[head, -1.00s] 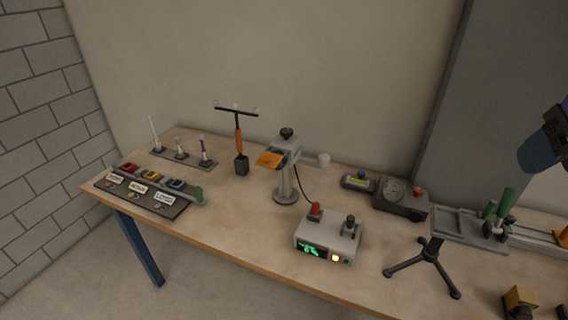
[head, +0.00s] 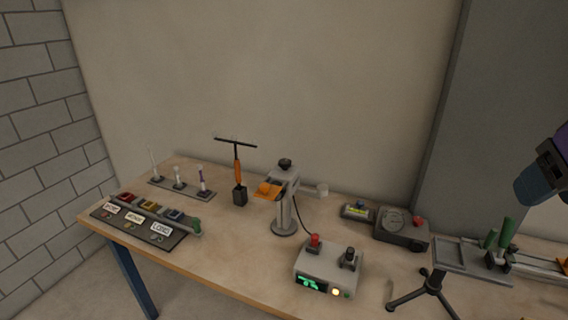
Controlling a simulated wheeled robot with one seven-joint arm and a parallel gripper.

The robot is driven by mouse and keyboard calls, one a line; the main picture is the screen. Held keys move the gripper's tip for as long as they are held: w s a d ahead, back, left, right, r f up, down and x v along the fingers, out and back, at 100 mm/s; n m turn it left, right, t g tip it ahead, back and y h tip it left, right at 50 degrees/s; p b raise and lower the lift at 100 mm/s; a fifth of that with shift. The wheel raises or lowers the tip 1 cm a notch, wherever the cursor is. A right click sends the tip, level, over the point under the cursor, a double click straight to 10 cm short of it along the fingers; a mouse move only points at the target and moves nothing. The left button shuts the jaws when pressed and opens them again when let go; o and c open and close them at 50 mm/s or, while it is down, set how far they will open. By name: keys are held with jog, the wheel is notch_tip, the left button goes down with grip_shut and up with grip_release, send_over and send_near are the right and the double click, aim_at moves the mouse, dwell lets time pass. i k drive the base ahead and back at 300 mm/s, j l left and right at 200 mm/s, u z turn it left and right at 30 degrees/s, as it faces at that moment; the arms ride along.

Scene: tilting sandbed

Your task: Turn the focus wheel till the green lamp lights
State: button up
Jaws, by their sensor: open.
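A grey control box (head: 327,275) stands near the bench's front edge, with a red part and a black knob (head: 349,257) on top. Its front has a lit green display (head: 312,285), a glowing yellow lamp (head: 335,292) and a small dark greenish lamp (head: 347,294) that looks unlit. Behind it a grey stand (head: 284,205) carries an orange plate (head: 267,191), a black top knob (head: 286,163) and a pale round part (head: 322,189) on its right side. I cannot tell which of these is the focus wheel. My gripper is not in view; only part of my arm shows at the right edge.
A tray with coloured, labelled slots (head: 140,225) and a rack of small tubes (head: 180,186) are at left. A T-shaped tool (head: 237,172) stands beside the stand. A grey dial box (head: 402,228) and tripod (head: 433,283) are at right. A black cable runs from the stand to the box.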

aim_at(285, 162)
jog(key=i+j, duration=0.1)
jog(key=j, duration=0.3)
jog(key=i+j, duration=0.1)
jog(key=j, duration=0.3)
jog(key=i+j+u, duration=0.1)
jog(key=j, duration=0.3)
